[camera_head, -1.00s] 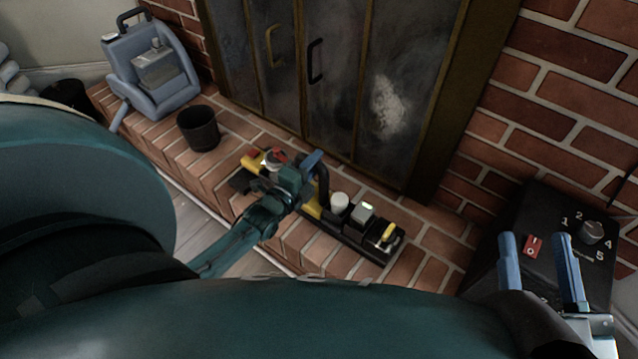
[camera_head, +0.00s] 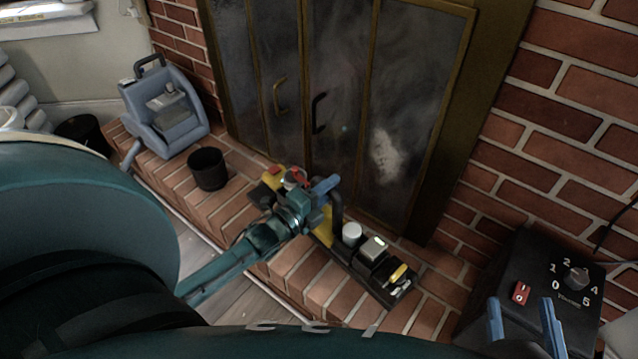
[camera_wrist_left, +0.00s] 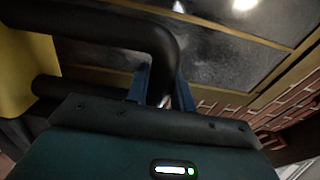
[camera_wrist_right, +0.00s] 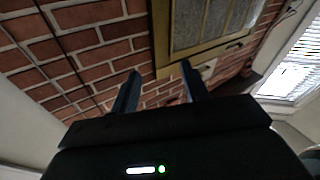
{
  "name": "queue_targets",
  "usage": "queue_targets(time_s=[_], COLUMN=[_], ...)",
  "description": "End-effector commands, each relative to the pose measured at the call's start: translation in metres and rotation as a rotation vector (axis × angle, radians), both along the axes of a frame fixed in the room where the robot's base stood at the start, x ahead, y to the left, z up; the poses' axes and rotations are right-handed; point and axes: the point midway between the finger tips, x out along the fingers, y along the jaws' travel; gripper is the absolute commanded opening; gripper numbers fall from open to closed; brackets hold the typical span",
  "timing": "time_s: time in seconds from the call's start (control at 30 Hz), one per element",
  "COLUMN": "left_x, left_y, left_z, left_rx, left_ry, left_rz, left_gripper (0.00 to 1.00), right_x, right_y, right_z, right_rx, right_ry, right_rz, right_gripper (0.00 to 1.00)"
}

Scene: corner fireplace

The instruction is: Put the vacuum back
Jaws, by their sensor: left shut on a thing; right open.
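A yellow and black device (camera_head: 325,228), which seems to be the vacuum, is at the raised brick hearth in front of the glass doors. It has a black tubular handle (camera_wrist_left: 150,40). My left gripper (camera_head: 326,187) is shut on that handle; in the left wrist view, its blue fingers (camera_wrist_left: 161,85) straddle the black tube. My left wrist and forearm hide part of the device. A long black base (camera_head: 375,275) with a white knob, boxes and a yellow part extends to its right; I cannot tell whether they are joined. My right gripper (camera_head: 524,318) is open and empty.
A blue-grey machine (camera_head: 165,110) stands on the hearth at the back left, with a black bucket (camera_head: 208,168) in front of it. A black control box (camera_head: 560,285) with a dial is at the right, near my right gripper. Brick hearth (camera_head: 235,215) shows bare beside the bucket.

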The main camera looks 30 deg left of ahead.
Motion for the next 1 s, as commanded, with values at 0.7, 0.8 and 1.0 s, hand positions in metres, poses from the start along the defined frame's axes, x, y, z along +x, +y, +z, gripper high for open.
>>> queue_targets(time_s=[0.7,0.8,1.0], left_x=[-0.013,-0.012,-0.012], left_y=[-0.028,-0.028,-0.027], left_z=[-0.049,-0.058,-0.072], left_rx=[0.005,0.005,0.004], left_ry=[0.011,0.01,0.01], left_rz=[-0.221,-0.221,-0.221], left_gripper=[0.0,0.0,0.0], right_x=[0.002,0.002,0.001], right_y=[0.002,0.005,0.009], right_z=[-0.011,-0.01,-0.008], right_rx=[0.065,0.088,0.132], right_ry=[0.01,0.002,0.002], right_rz=[0.007,0.026,0.049], right_gripper=[0.46,0.46,0.46])
